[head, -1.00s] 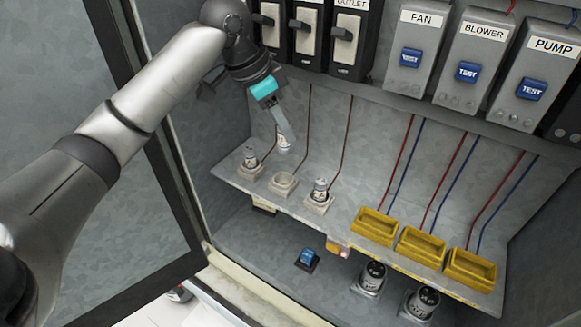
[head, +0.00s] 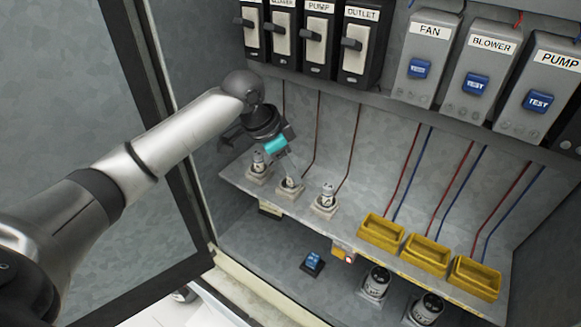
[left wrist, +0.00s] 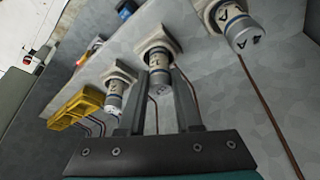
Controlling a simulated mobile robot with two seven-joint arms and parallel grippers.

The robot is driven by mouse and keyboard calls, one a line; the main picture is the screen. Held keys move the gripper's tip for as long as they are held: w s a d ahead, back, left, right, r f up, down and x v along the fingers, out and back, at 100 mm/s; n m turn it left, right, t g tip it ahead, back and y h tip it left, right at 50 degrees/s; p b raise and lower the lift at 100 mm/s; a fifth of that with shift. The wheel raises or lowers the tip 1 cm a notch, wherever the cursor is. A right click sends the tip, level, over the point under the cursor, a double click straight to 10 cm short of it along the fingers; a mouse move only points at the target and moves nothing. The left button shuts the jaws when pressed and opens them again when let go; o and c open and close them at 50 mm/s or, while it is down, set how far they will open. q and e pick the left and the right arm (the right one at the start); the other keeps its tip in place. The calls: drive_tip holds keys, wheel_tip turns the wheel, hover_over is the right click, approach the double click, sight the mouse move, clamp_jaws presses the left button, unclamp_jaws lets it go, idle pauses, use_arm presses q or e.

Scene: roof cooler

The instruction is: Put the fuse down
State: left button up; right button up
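The fuse (head: 291,186) is a small whitish and grey cylinder with dark marks. It stands upright in the middle socket (left wrist: 157,45) of the left row on the shelf. My left gripper (head: 289,172) comes down from above and behind it. In the left wrist view the fuse (left wrist: 160,84) is between the two fingers, which lie close along its sides; its lower end is in the socket. The gripper looks shut on it. My right gripper is not in view.
Two more fuses stand in the sockets on either side (head: 258,163) (head: 327,197). Yellow holders (head: 381,231) are empty on the shelf's right. Breakers and grey test boxes (head: 421,65) hang above. A blue button (head: 313,262) and two capped cylinders sit below. A cabinet door stands at left.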

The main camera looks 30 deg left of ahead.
use_arm(q)
drive_tip(key=o, duration=0.4)
drive_tip(key=b+v, duration=0.1)
drive_tip(key=v, duration=1.1)
idle(0.3)
